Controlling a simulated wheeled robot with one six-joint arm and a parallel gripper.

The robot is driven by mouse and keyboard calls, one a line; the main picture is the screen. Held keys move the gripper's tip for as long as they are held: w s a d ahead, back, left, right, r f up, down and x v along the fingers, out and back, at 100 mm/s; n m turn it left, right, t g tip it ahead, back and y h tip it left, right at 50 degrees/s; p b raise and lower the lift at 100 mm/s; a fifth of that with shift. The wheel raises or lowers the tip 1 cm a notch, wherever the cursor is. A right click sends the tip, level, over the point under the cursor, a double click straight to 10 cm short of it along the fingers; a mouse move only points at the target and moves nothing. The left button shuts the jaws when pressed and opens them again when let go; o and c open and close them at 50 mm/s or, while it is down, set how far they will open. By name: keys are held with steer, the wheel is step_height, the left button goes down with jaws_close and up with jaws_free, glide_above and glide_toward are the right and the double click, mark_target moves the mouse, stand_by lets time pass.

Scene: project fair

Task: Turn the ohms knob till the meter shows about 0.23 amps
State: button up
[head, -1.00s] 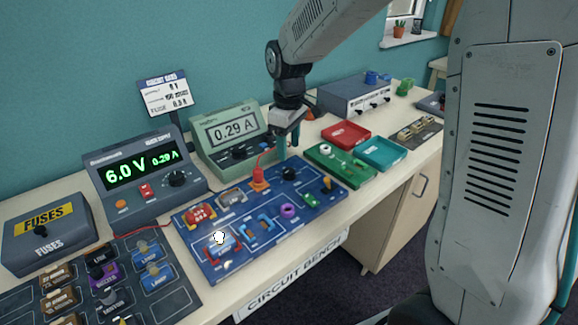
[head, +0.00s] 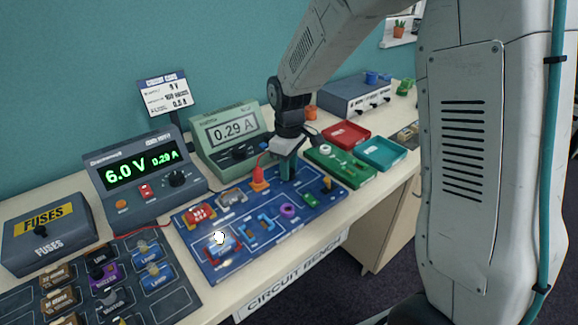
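The green meter (head: 202,157) at the back of the bench reads 0.29 A. The blue circuit board (head: 205,262) lies in front of it, with several coloured parts on it. My gripper (head: 284,172) points down at the back right part of the board, where the dark ohms knob is now hidden behind it. I cannot tell whether the fingers touch the knob or whether they are open or shut. A red-orange plug part (head: 259,179) stands just left of my gripper.
The grey power supply (head: 113,195) shows 6.0 V and 0.29 A. A green tray (head: 345,175), a red tray (head: 346,134) and a teal tray (head: 381,153) sit to the right. A fuse box (head: 45,238) and a dark parts board (head: 175,298) are at left.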

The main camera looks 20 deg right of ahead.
steer(key=shift+m, duration=3.1)
steer(key=o, duration=1)
step_height(320, 180, up, 8)
steer(key=shift+f, duration=0.1)
